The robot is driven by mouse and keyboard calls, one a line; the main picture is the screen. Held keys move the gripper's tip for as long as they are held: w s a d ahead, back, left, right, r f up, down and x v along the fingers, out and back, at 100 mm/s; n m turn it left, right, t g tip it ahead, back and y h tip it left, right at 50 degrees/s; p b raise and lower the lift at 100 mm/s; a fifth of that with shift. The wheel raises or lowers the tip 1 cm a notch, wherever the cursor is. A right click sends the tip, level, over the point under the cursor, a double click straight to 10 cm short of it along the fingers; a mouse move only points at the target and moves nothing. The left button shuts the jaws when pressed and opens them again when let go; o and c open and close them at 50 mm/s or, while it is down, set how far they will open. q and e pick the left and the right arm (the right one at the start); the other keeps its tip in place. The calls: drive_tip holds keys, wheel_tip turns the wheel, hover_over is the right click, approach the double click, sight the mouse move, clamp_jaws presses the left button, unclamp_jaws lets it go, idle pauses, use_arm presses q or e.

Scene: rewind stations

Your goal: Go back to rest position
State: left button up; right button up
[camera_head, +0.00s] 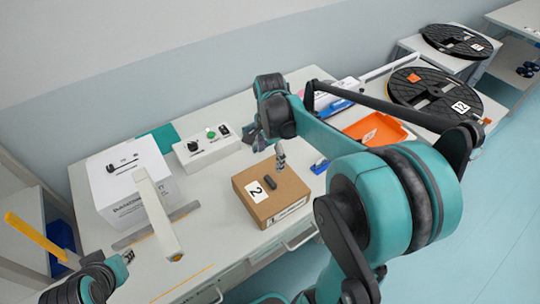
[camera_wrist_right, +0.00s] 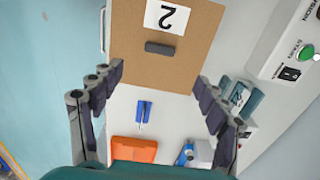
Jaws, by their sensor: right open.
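My right arm reaches from the right over the table. My right gripper (camera_head: 270,150) hangs above the far side of a cardboard box (camera_head: 290,205) labelled 2. In the right wrist view its fingers (camera_wrist_right: 158,78) are spread wide with nothing between them. A small dark bar (camera_head: 271,183) lies on top of the box; it also shows in the right wrist view (camera_wrist_right: 160,48). My left gripper (camera_head: 122,260) is at the lower left, beside the table's front edge. Only a small part of it shows, and its fingers are too small to read.
A white box (camera_head: 150,195) and a control box with a green button (camera_head: 195,157) stand on the left of the table. An orange tray (camera_head: 392,130) and a blue tool (camera_head: 319,166) lie right. Large black reels (camera_head: 415,85) stand at the back right.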

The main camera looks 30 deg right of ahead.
idle(0.3)
drive_tip(key=s+a+f+n+t+b, duration=0.1)
drive_tip(key=s+a+n+t+b, duration=0.2)
drive_tip(key=n, duration=1.4)
drive_tip(key=s+a+t, duration=0.4)
drive_tip(key=s+a, duration=0.3)
drive_tip(key=s, duration=0.1)
drive_tip(key=shift+a, duration=0.25)
